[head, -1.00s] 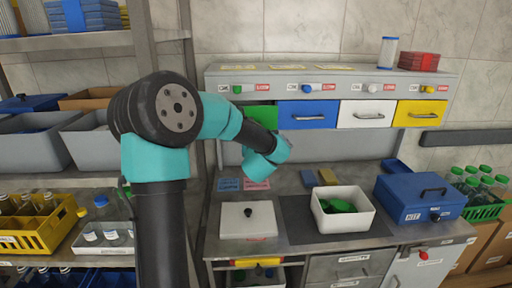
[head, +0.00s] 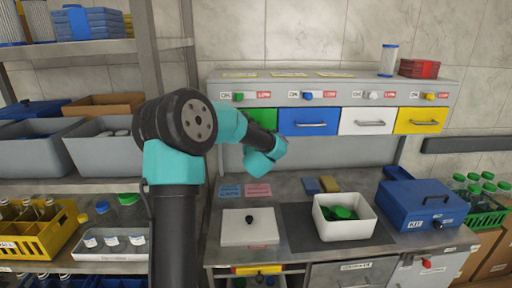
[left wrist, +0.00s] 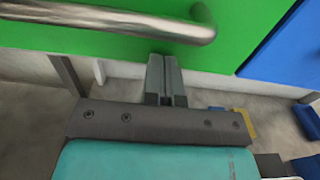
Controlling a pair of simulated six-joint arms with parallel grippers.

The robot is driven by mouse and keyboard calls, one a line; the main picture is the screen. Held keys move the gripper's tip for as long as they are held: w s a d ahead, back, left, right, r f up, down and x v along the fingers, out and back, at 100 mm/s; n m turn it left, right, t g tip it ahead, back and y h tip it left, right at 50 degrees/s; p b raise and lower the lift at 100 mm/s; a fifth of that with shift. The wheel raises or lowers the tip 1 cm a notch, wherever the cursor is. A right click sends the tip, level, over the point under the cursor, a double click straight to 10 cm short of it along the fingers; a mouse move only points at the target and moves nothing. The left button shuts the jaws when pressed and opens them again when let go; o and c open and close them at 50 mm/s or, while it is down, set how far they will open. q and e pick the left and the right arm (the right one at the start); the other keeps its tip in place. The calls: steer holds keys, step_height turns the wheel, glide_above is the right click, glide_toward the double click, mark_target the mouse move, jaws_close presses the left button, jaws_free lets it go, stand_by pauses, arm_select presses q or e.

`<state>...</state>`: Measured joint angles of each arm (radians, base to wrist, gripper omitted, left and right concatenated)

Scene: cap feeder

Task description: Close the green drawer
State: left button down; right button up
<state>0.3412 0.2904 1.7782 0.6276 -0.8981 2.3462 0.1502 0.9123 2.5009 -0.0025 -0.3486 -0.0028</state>
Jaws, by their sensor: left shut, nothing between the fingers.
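The green drawer (head: 262,114) is the leftmost in the upper row, partly hidden by my left arm in the head view. Its front looks about level with the blue drawer; I cannot tell if a small gap remains. In the left wrist view the green front (left wrist: 110,48) fills the upper part, with its metal bar handle (left wrist: 130,22) crossing at upper left. My left gripper (left wrist: 166,62) is shut and empty, its fingertips at the lower part of the green front, below the handle. Contact is not clear. In the head view its fingers are hidden behind the wrist.
The blue drawer (head: 308,121), white drawer (head: 367,121) and yellow drawer (head: 421,121) sit to the right. Below, the counter holds a lidded white box (head: 249,228), a white bin (head: 345,229) with green caps and a blue case (head: 421,208). A shelf rack stands left.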

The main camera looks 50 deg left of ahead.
arm_select(q)
steer(key=v, duration=1.4)
